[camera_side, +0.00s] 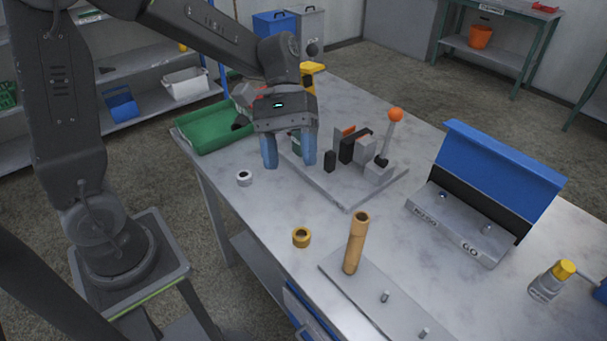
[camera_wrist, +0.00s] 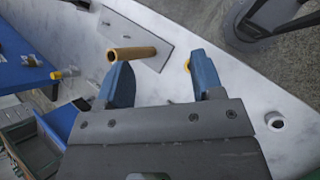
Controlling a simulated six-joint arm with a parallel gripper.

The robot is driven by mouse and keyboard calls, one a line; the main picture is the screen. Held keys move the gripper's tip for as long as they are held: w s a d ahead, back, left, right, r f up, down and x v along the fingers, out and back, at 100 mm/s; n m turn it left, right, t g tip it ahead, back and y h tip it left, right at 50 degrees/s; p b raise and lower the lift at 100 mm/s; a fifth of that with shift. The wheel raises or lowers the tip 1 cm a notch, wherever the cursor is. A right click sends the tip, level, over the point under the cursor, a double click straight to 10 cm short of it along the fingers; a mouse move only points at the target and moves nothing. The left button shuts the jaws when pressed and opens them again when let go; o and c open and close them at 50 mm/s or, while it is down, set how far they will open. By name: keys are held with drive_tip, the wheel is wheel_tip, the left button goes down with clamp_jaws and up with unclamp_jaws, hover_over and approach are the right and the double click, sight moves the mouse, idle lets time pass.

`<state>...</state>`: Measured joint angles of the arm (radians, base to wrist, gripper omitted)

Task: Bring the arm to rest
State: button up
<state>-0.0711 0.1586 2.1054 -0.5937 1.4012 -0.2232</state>
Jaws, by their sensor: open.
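My gripper (camera_side: 290,158) hangs above the left part of the table (camera_side: 265,205), close to the grey fixture plate (camera_side: 335,193). Its two blue fingers are apart and nothing shows between them. In the wrist view my gripper (camera_wrist: 163,85) also stands open, with the table surface beyond it. My arm reaches in from the left and bends down at the wrist. The gripper partly hides the fixture on the plate.
An orange-knobbed lever (camera_side: 396,115) rises from the fixture. A tan tube (camera_side: 356,243) stands on a pegged plate (camera_side: 352,285). A tan ring (camera_side: 301,237), white ring (camera_side: 244,178), green tray (camera_side: 210,128) and blue-backed box (camera_side: 500,180) stand around.

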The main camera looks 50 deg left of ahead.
drive_tip(key=s+a+r+m+t+y, duration=0.5)
drive_tip(key=s+a+m+t+y, duration=0.1)
drive_tip(key=s+t, duration=0.3)
drive_tip(key=shift+s+a+t+y, duration=0.3)
drive_tip(key=shift+t+y, duration=0.2)
drive_tip(key=shift+y, duration=0.2)
